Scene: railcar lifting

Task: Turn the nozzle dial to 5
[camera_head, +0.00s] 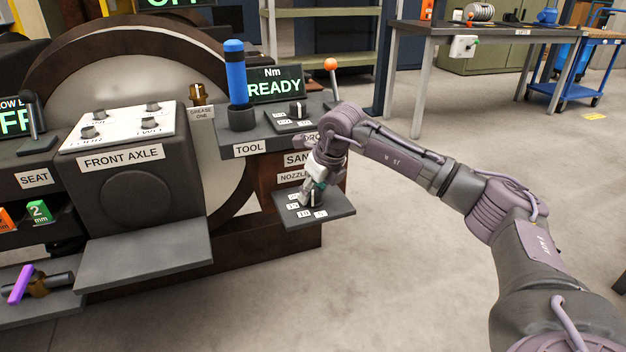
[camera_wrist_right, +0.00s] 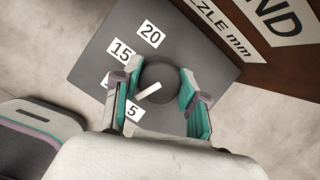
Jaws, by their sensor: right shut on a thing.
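The nozzle dial (camera_wrist_right: 161,75) is a round black knob with a white pointer bar, on a dark grey plate (camera_wrist_right: 198,45). In the right wrist view the pointer aims to the lower left, between the partly hidden label beside the left finger and the 5 label (camera_wrist_right: 135,112). The 15 (camera_wrist_right: 121,51) and 20 (camera_wrist_right: 150,33) labels lie further round. My right gripper (camera_wrist_right: 159,94) is shut on the dial, one green-padded finger on each side. In the head view the gripper (camera_head: 312,187) reaches down to the dial plate (camera_head: 341,206). My left gripper is out of view.
In the head view the FRONT AXLE box (camera_head: 120,130) stands to the left. Above the plate is the TOOL shelf (camera_head: 262,137) with a blue-handled tool (camera_head: 236,72), a READY display (camera_head: 275,86) and an orange-topped lever (camera_head: 331,66). Open floor lies right of the plate.

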